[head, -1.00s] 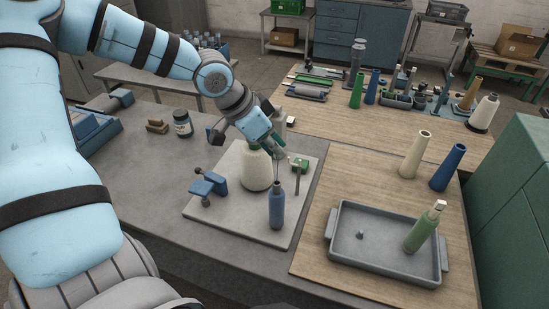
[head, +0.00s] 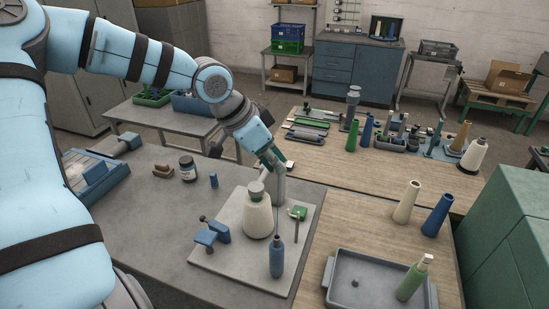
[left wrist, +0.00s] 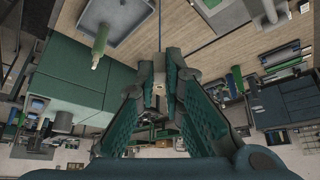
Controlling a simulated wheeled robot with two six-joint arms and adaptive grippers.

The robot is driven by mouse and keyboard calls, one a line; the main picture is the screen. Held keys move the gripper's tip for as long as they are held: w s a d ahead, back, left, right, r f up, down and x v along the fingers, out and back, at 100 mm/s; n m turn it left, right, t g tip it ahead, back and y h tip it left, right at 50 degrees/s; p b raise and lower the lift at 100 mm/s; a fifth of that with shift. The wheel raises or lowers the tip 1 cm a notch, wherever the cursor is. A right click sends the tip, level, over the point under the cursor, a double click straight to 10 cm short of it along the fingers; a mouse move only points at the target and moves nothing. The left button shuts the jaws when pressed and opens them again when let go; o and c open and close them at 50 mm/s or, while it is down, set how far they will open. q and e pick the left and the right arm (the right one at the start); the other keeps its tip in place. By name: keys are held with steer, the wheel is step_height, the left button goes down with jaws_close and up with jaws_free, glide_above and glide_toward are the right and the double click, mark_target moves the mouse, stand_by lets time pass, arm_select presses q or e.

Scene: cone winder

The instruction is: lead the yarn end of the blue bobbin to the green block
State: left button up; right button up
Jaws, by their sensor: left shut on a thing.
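The blue bobbin (head: 277,259) stands upright at the front right of the grey board (head: 241,262). A thin line rises from its top and is hard to follow higher up. My left gripper (head: 279,166) is above and behind the white cone (head: 257,217), up from the green block. It is shut on a small pale piece (left wrist: 160,72), seen between the fingertips in the left wrist view; this looks like the yarn end. My right gripper is out of view.
A blue clamp (head: 211,233) is at the board's left. A grey tray (head: 334,292) with a green bobbin (head: 412,279) stands front right. Cream (head: 407,203) and blue (head: 437,216) cones stand behind it. Bare wood lies between board and tray.

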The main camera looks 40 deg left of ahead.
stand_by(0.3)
arm_select(q)
step_height(320, 180, down, 6)
steer(key=b, duration=0.6)
steer(key=shift+r, duration=0.2)
steer(key=shift+r, duration=0.15)
step_height(320, 180, up, 3)
steer(key=p, duration=0.5)
steer(key=shift+f, duration=0.2)
